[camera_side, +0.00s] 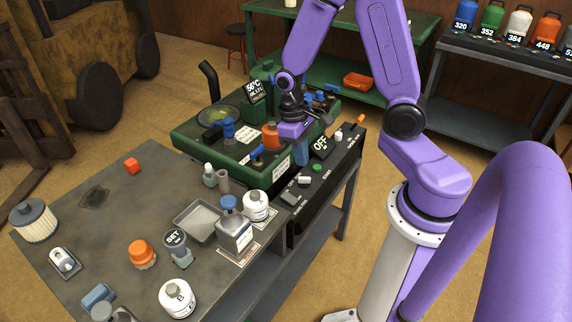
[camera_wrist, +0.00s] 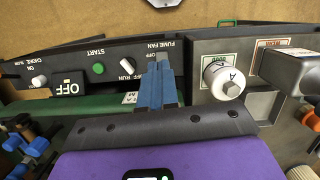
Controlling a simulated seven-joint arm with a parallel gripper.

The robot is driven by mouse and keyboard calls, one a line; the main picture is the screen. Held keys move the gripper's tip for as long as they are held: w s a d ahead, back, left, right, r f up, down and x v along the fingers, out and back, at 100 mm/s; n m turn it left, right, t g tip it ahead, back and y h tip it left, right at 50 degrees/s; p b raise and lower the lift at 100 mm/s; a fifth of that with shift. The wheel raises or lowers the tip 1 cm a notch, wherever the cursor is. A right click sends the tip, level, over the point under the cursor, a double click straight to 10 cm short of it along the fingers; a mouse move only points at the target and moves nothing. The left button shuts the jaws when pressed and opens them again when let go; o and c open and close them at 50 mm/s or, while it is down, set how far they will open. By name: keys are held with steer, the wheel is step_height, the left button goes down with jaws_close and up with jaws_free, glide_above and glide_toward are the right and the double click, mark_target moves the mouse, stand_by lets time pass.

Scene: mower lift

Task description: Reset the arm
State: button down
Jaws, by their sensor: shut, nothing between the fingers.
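My arm is purple and reaches over the green machine (camera_side: 225,150) from the right in the side view. My gripper (camera_side: 301,155) hangs near the right edge of that machine, just behind the black control panel. In the wrist view my gripper (camera_wrist: 156,88) shows its blue fingers closed together with nothing held. The fingers point toward the control panel (camera_wrist: 110,72), over its FUME FAN end. The panel has a display reading OFF (camera_wrist: 70,89), a green START button (camera_wrist: 99,68) and white knobs.
A grey bench (camera_side: 110,225) at the left holds several bottles, a tray (camera_side: 196,222), a jug with a blue cap (camera_side: 234,230) and a red cube (camera_side: 132,165). Orange, blue and black fittings stand on the machine near my gripper. Shelves with coloured bottles stand at the back right.

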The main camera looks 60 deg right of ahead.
steer(key=s+a+r+n+t, duration=0.1)
steer(key=s+a+r+n, duration=0.3)
steer(key=s+r+n, duration=0.1)
steer(key=s+a+r+n+t, duration=0.1)
steer(key=s+a+r+n, duration=0.3)
steer(key=s, duration=0.6)
steer(key=shift+a+r+n+y, duration=0.2)
steer(key=shift+r+n+y, duration=0.1)
steer(key=shift+r+n, duration=1.1)
steer(key=shift+r, duration=0.1)
